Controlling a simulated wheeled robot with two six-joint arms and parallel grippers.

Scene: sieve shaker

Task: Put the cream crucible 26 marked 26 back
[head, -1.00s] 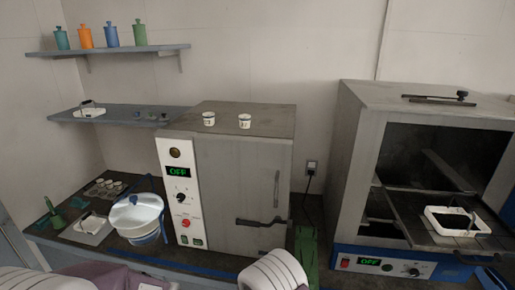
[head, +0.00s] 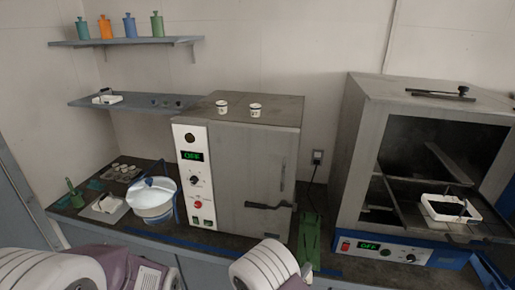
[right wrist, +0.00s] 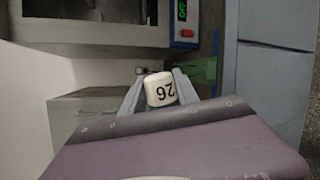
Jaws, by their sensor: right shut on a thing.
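The cream crucible 26 (right wrist: 160,90) shows in the right wrist view, with its black "26" upside down. My right gripper (right wrist: 159,84) is shut on it, one finger on each side. In the head view the crucible is hidden and only my right arm shows at the bottom middle. My left arm shows at the bottom left, but its gripper is out of view. Two other white crucibles (head: 222,107) (head: 255,110) stand on top of the grey furnace (head: 245,160). A small tray of several pale crucibles (head: 122,170) sits at the back left of the bench.
A green object (head: 309,240) stands between the two appliances.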

